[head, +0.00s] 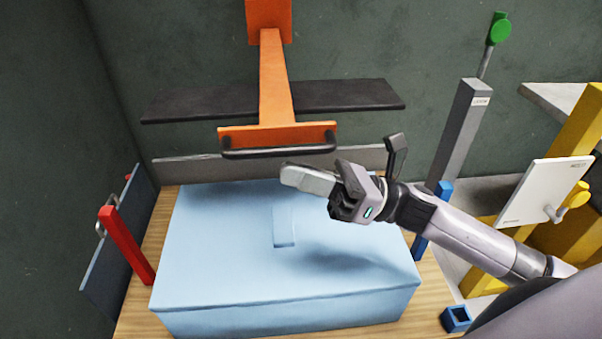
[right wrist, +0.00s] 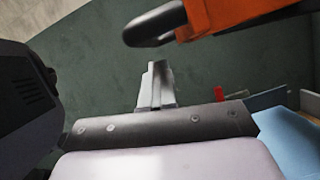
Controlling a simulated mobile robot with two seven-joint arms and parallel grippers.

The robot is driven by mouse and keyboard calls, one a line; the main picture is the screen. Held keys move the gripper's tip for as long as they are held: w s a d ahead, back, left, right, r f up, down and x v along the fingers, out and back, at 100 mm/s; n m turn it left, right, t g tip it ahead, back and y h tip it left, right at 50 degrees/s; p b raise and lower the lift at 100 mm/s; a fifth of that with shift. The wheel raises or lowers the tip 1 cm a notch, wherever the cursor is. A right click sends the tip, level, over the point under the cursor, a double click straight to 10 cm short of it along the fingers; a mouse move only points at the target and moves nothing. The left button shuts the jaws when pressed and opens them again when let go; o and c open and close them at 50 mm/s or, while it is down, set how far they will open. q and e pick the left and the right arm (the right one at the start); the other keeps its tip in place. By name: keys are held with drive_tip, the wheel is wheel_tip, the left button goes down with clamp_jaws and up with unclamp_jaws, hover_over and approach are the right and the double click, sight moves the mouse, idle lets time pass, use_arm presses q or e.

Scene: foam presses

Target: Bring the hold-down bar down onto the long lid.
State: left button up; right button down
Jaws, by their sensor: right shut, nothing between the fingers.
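The hold-down bar is an orange T-shaped piece (head: 275,85) with a black handle (head: 280,152) along its lower front. It stands raised above the back edge of the large light blue block, whose broad top (head: 225,235) I take for the long lid. A small raised rectangle (head: 284,226) sits on that top. My right gripper (head: 290,175) is shut and empty, above the back part of the lid, below and in front of the handle, apart from it. In the right wrist view, the fingertips (right wrist: 157,75) show below the handle's black end (right wrist: 155,25). My left gripper is out of view.
A red post (head: 126,245) and a blue panel (head: 120,240) stand at the left. A grey post (head: 462,130) with a green knob (head: 499,29) stands at the back right. A white panel (head: 540,190) on a yellow frame is further right. A dark shelf (head: 350,95) crosses behind the bar.

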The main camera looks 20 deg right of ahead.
idle(0.8)
drive_tip(key=c, duration=1.4)
unclamp_jaws()
drive_tip(key=v, duration=0.7)
